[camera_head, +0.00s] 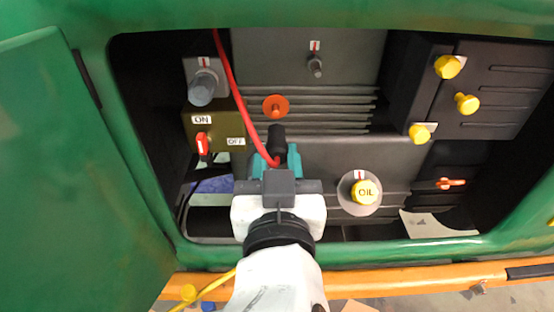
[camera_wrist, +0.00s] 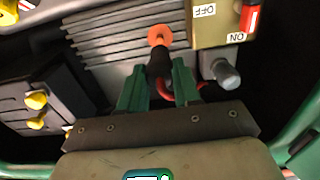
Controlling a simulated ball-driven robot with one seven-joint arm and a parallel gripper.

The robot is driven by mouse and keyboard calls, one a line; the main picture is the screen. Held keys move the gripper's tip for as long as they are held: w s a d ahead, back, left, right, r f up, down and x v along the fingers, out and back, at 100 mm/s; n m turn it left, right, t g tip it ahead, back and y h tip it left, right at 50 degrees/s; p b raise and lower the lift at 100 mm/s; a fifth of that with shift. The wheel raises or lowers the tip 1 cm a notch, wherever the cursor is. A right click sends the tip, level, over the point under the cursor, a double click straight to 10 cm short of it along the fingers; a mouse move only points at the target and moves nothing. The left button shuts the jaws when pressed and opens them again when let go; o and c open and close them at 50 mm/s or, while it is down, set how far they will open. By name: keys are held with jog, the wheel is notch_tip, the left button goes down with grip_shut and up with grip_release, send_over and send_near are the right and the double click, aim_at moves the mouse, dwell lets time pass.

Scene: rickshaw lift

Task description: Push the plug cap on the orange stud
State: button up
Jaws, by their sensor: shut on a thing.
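The orange stud (camera_head: 275,106) sticks out of the ribbed dark panel and shows as an orange disc with a darker centre. It also shows in the wrist view (camera_wrist: 160,34). My gripper (camera_head: 279,158) has teal fingers and is shut on the black plug cap (camera_head: 277,137), which has a red cable running to it. In the head view the cap is below the stud, with a small gap in the picture. In the wrist view the cap (camera_wrist: 158,63) lies between the fingertips and its tip overlaps the stud's lower edge. I cannot tell whether they touch.
The ON/OFF switch box (camera_head: 212,131) and a grey knob (camera_head: 203,86) are left of the stud. The red cable (camera_head: 232,88) loops down from above. The yellow OIL cap (camera_head: 366,192) is right of my gripper. A green door (camera_head: 70,170) stands open at left.

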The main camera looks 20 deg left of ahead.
aim_at(276, 133)
jog(key=shift+x, duration=3.45)
dwell(2.4)
jog(key=o, duration=1)
jog(key=shift+f, duration=0.1)
jog(key=shift+c, duration=0.4)
jog(key=shift+s, duration=0.1)
jog(key=shift+v, duration=3.95)
